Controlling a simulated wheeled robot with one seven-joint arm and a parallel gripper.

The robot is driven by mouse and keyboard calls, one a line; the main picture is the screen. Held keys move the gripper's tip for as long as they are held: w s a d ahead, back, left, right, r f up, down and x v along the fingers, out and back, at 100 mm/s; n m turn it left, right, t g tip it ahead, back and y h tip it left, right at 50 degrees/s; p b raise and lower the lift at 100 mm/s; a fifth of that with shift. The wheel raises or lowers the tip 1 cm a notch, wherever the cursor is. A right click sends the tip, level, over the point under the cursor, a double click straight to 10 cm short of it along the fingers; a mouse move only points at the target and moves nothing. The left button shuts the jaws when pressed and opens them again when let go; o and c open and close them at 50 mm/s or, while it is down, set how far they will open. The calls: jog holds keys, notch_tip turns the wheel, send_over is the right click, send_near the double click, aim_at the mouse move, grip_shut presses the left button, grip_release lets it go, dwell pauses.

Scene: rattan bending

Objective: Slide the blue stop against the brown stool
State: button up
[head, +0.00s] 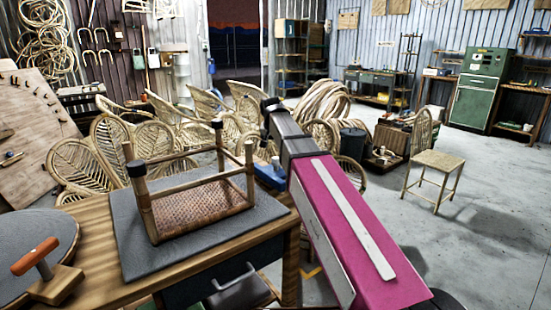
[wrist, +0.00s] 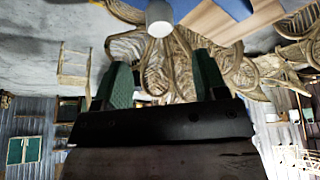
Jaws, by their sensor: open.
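The brown stool (head: 200,208) lies upside down on a grey mat (head: 125,225) on the workbench, with its woven seat low and its dark-capped legs pointing up. A blue object, which looks like the blue stop (head: 268,172), is at the bench's right side, to the right of the stool. My magenta and black arm hides part of it, so I cannot tell whether it touches the stool. My gripper (wrist: 162,78) shows in the wrist view with two green fingers apart and nothing between them. It cannot be made out in the head view.
An orange-handled tool on a wooden block (head: 55,285) and a round grey disc (head: 30,240) are at the bench's left. Rattan chair frames (head: 75,165) crowd behind the bench. A chair (head: 437,165) stands on open floor at right. A pale cylinder (wrist: 159,18) shows beyond the fingers.

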aim_at(276, 158)
jog(key=x, duration=0.9)
jog(key=shift+f, duration=0.25)
